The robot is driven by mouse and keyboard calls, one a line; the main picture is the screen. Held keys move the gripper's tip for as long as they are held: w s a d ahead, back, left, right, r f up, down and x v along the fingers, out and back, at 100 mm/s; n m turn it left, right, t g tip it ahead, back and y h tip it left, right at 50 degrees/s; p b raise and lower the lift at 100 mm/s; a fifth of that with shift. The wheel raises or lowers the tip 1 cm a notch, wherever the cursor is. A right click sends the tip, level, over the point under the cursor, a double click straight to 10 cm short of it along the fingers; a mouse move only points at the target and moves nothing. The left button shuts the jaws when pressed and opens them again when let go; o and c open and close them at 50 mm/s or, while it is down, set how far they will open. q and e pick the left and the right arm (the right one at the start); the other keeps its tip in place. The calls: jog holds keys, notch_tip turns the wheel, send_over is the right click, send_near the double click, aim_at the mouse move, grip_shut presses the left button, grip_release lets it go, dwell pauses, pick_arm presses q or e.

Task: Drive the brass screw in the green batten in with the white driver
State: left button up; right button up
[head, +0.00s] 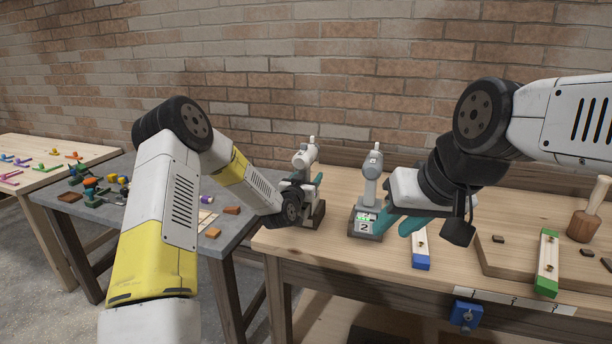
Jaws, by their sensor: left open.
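A white driver (304,157) stands upright at the left end of the workbench, in a dark stand (316,216). My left gripper (303,183) is open with its teal fingers around or beside the driver's body; the arm hides part of this, so I cannot tell if they touch. The green batten (547,262) lies at the right, a pale strip with green ends. A small brass screw (550,239) shows on its upper part; how far it stands out is too small to tell. My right gripper (398,225) is open and empty, between the second driver and the blue batten.
A grey driver (372,172) stands in a dock marked 2 (364,228), close to my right gripper. A blue-ended batten (420,248) lies right of it. A wooden mallet (588,218) stands far right. A blue vise-like part (466,314) sits on the bench's front edge.

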pick_arm(q)
grip_shut()
dwell(1.2)
jog(key=shift+r, duration=0.15)
